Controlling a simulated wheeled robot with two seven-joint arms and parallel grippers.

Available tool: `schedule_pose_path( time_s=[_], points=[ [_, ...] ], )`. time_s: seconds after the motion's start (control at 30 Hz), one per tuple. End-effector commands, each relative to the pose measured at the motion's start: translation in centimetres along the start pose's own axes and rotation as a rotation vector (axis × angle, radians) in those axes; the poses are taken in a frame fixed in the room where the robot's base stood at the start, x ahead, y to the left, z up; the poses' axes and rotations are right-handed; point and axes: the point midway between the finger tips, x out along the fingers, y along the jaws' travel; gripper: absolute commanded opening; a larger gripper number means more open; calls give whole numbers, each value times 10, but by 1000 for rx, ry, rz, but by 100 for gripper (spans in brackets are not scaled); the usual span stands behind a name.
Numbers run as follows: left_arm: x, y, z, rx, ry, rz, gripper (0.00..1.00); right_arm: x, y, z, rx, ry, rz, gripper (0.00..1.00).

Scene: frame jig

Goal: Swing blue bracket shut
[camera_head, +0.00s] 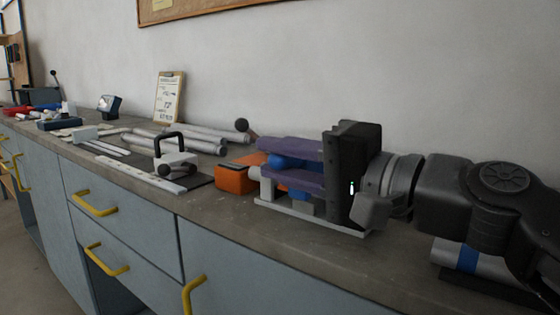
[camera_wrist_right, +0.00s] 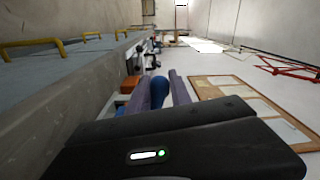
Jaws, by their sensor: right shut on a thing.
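The blue bracket (camera_head: 284,162) sits between the two purple fingers of my right gripper (camera_head: 263,160), which is shut on it. In the right wrist view the blue bracket (camera_wrist_right: 159,92) shows between the two fingers (camera_wrist_right: 160,85). Below the gripper is a light grey jig base (camera_head: 315,217) on the bench, with a grey upright post and another blue piece low under the fingers. The gripper hides much of the bracket and jig, so I cannot tell how far the bracket is swung. My left gripper is not in view.
An orange block (camera_head: 236,179) stands just left of the fingers. A black-handled clamp (camera_head: 169,141) on a plate and several grey tubes (camera_head: 190,139) lie further left. A tube with a blue band (camera_head: 467,259) lies under my right arm. A wall rises behind the bench (camera_head: 225,217).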

Motion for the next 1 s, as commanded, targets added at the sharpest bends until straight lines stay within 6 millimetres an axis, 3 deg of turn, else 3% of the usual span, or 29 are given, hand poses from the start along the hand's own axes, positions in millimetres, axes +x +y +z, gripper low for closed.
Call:
schedule_pose_path(
  time_s=[0.13,0.17,0.4,0.77,1.0],
  points=[
    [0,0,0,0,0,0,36,1,5,2,0,-9,9,0],
    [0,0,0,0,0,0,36,1,5,3,0,-9,10,26],
    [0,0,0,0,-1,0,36,1,4,2,1,-8,7,46],
    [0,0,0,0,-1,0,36,-4,2,1,0,-4,4,47],
    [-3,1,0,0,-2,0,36,-36,1,1,0,-4,4,47]
  ],
)
